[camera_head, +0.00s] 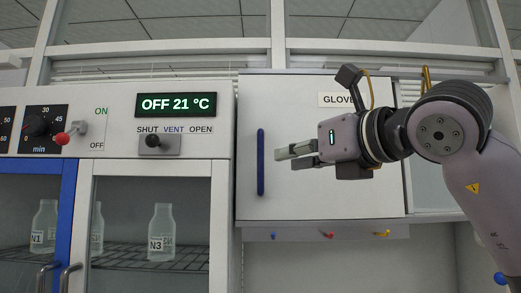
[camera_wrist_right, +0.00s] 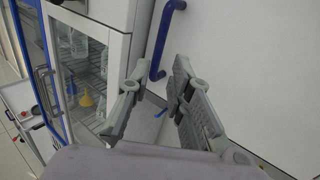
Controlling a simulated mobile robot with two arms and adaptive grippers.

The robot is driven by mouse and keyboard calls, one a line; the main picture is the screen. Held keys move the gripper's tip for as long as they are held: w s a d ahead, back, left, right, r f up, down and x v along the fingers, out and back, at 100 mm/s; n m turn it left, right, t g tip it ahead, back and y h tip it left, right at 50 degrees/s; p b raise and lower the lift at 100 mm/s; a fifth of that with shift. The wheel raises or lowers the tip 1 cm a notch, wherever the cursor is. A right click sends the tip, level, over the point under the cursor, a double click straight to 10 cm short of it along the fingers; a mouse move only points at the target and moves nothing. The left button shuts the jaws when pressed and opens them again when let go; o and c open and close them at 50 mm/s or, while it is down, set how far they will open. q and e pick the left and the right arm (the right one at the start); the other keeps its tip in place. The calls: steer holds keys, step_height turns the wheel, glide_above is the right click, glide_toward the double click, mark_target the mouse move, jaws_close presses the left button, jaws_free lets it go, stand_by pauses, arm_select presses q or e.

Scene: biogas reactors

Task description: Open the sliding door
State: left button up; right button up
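The white door panel (camera_head: 300,195) under a label partly hidden by my arm, reading "GLOVE", has a vertical blue bar handle (camera_head: 261,162) near its left edge. The panel looks closed. My right gripper (camera_head: 286,157) is just right of the handle, its fingers pointing left towards it. In the right wrist view the fingers of my right gripper (camera_wrist_right: 158,78) are apart with nothing between them. The blue handle (camera_wrist_right: 161,42) shows beyond the fingertips, not between the fingers. I see no contact. My left gripper is not in view.
Left of the panel stands an incubator with a glass door holding labelled bottles (camera_head: 161,232), a display (camera_head: 176,104) reading "OFF 21 °C" and a vent lever (camera_head: 153,141). A ledge (camera_head: 355,230) with small coloured hooks runs below the panel.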

mark_target(263, 161)
steer(key=p+x, duration=0.4)
steer(key=x, duration=0.5)
steer(key=shift+w+a+r+p, duration=0.1)
steer(key=shift+w+p, duration=0.05)
steer(key=shift+p, duration=0.2)
steer(key=shift+w+a, duration=0.25)
steer(key=shift+w, duration=0.05)
jaws_close()
